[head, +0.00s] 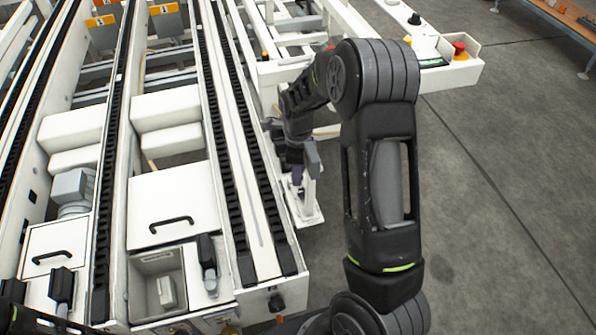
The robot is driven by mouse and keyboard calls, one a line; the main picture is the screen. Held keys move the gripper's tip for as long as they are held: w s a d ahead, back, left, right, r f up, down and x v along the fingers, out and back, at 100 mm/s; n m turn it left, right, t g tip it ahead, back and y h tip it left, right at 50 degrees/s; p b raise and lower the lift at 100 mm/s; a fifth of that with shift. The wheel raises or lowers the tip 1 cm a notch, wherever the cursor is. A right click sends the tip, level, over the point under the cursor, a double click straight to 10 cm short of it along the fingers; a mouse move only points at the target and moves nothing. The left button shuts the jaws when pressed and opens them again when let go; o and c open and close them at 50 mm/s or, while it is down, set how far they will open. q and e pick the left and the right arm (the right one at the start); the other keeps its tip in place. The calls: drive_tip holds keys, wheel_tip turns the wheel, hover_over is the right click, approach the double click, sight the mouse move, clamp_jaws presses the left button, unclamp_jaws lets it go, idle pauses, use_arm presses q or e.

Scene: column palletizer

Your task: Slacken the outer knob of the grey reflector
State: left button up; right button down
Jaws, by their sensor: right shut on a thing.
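My right gripper (298,168) reaches down at the right side of the conveyor, over a small white bracket (307,211). It is shut on a small purplish part (297,176), which looks like a knob at the bracket. The fingers and my right arm cover most of it, and I cannot tell whether it is the outer knob. The grey reflector cannot be made out clearly here. My left gripper is not in view.
The white conveyor frame with black chain tracks (248,150) fills the left. A control box with a red button (459,48) stands at the upper right, beyond my right arm. A wooden-topped bench (566,14) is at the far right. Grey floor (500,210) lies free on the right.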

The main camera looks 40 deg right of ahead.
drive_tip(key=shift+n, duration=1.7)
drive_tip(key=n, duration=0.4)
drive_tip(key=shift+w+n+p, duration=0.1)
drive_tip(key=shift+n+p, duration=0.2)
drive_tip(key=shift+p, duration=0.1)
drive_tip(key=n, duration=0.4)
drive_tip(key=shift+n, duration=2.5)
drive_tip(key=c, duration=1.4)
unclamp_jaws()
drive_tip(key=shift+r, duration=0.1)
